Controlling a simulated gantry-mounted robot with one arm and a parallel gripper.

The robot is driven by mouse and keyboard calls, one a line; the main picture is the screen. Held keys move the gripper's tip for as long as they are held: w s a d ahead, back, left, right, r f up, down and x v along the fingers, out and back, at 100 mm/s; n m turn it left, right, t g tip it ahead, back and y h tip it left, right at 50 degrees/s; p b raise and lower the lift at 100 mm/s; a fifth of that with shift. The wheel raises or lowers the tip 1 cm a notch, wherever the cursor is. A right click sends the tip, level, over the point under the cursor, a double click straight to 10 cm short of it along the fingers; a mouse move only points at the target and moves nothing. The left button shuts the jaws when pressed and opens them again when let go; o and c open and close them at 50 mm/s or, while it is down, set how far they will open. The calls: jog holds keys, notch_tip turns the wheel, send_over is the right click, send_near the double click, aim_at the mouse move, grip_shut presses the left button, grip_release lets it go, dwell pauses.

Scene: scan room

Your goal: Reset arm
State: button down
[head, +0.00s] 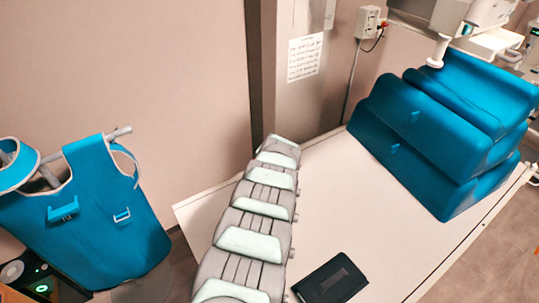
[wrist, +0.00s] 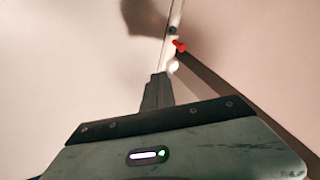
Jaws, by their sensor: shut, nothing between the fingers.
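My gripper (wrist: 158,80) shows in the wrist view as dark fingers beyond a grey-green housing with a black edge plate. The fingers are closed together with nothing between them. They point toward a pale wall, and no object touches them. A segmented grey and pale-green arm, seemingly mine, rises from the bottom of the head view over the left part of the white table. I cannot make out the gripper in the head view.
The white table (head: 350,200) holds stacked blue cushions (head: 425,125) at right and a black flat case (head: 330,281) near the front. A blue apron (head: 105,215) hangs at left. A socket box (head: 367,21) is on the wall. The table's middle is clear.

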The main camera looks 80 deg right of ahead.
jog(key=shift+a+r+p, duration=0.3)
jog(key=shift+r+p, duration=0.15)
jog(key=shift+p, duration=0.3)
jog(key=shift+w, duration=0.1)
